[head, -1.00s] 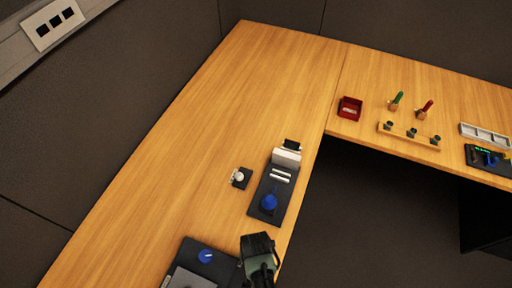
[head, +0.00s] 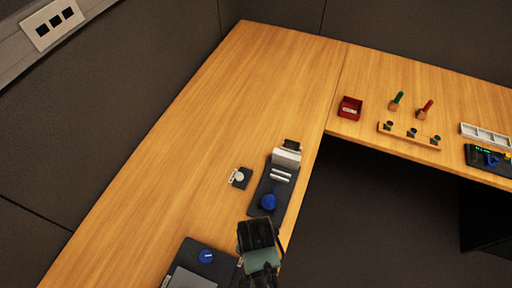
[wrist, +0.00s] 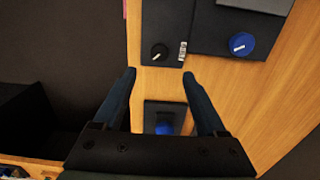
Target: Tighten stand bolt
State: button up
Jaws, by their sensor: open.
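No part is clearly recognisable as the stand bolt. My gripper (head: 257,222) is over the right edge of the desk, between the trackball panel and the lower panel. In the wrist view my gripper (wrist: 159,78) is open, with nothing between its fingers. A black knob (wrist: 159,52) with a pale mark sits just beyond the fingertips. The blue trackball (wrist: 165,127) shows between the fingers, lower in that view. In the head view the blue trackball (head: 268,201) sits on a dark panel (head: 262,187) with white bars.
A blue knob (head: 206,256) is on the lower dark panel (head: 190,250); the blue knob also shows in the wrist view (wrist: 241,44). A white knob (head: 239,176) sits left of the trackball.

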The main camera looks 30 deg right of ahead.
jog(key=shift+r, duration=1.6)
